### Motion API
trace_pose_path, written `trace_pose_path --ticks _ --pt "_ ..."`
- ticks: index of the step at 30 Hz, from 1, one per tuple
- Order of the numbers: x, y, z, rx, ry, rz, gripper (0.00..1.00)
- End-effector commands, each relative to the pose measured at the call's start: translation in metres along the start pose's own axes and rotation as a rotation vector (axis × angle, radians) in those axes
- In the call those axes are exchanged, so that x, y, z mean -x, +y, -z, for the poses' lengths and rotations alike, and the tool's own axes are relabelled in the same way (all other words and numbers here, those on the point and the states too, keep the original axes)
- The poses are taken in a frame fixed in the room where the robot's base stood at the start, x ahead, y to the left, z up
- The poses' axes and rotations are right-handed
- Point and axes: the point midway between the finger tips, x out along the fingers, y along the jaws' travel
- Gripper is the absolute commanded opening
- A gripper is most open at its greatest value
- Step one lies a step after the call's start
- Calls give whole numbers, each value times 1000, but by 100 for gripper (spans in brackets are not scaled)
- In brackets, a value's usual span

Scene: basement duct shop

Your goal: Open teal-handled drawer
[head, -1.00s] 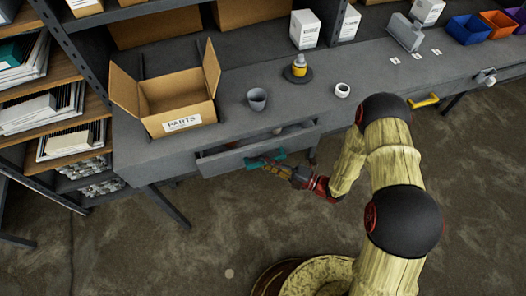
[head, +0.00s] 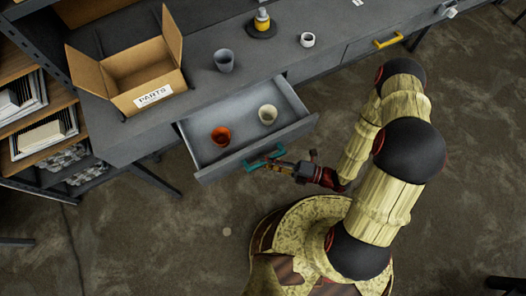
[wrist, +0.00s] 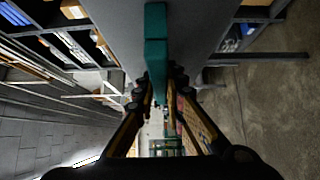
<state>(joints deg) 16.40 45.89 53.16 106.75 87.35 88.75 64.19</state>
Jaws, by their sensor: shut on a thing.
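The grey drawer (head: 205,168) under the workbench stands well open, pulled out toward me. Its teal handle (head: 262,162) is on the front panel. My gripper (head: 272,166) is at the handle, with its fingers shut on it. In the wrist view the teal handle (wrist: 155,50) runs down between the two fingers (wrist: 160,97). An orange-red cup (head: 221,136) and a cream cup (head: 267,114) stand inside the drawer.
A cardboard box labelled PARTS (head: 128,75), a grey cup (head: 224,60), a bottle on a dark round base (head: 262,24) and a white ring-like piece (head: 307,40) are on the bench. A yellow-handled drawer (head: 370,46) is shut at right. Bare floor lies in front.

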Motion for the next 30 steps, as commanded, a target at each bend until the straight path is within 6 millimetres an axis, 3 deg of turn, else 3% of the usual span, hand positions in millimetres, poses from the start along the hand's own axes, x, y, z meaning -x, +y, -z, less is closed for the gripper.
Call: trace_pose_path --ticks 11,12,21,30 --pt "1 0 1 -1 -1 0 0" --pt "1 0 1 -1 -1 0 14" --pt "1 0 0 -1 0 0 30" --pt "1 0 1 0 0 0 30"
